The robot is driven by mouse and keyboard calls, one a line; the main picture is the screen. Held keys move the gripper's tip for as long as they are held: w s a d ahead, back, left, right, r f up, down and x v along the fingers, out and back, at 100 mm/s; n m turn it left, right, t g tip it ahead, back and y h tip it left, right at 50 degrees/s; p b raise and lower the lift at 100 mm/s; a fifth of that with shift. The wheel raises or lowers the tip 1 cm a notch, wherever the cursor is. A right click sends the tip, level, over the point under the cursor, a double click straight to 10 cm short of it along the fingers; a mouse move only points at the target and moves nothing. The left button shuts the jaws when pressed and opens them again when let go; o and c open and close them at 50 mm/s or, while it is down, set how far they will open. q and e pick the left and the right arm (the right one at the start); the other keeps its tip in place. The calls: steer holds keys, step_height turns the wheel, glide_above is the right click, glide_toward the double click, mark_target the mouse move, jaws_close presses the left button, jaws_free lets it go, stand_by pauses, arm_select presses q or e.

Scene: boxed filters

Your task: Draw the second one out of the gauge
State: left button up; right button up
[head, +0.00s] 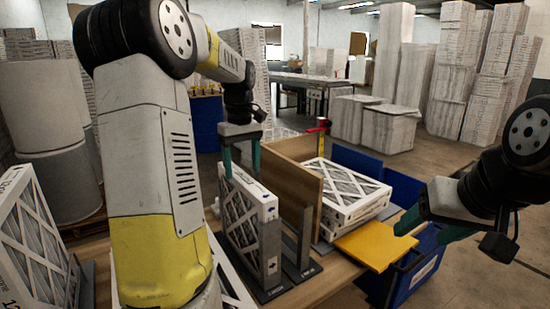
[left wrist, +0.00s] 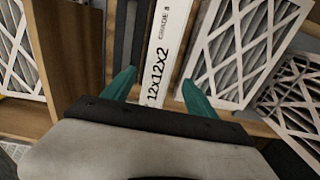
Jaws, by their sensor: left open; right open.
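A white-framed pleated filter (head: 242,228) stands upright in the grey gauge (head: 304,238) on the wooden bench. Its white edge, printed "12x12x2", also shows in the left wrist view (left wrist: 167,50). My left gripper (head: 241,172) is open above the top of this filter, one finger on either side of its edge. In the left wrist view the fingers (left wrist: 158,80) stand apart from the edge. My right gripper (head: 422,234) is open and empty at the right, near the yellow board. The filter's lower end is partly hidden by the gauge.
A wooden divider (head: 297,192) stands right behind the gauge. Beyond it lies a stack of filters (head: 345,188). A yellow board (head: 378,245) and blue bins (head: 415,270) are at the right. Another filter (head: 38,245) stands at the far left. My left arm hides part of the bench.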

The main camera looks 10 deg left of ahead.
mark_target(244, 188)
arm_select(q)
steer(key=shift+w+f, duration=0.25)
steer(key=shift+w, duration=0.1)
step_height(244, 188, down, 7)
steer(key=shift+f, duration=0.2)
jaws_close()
steer(key=shift+r, duration=0.15)
steer(key=shift+r, duration=3.95)
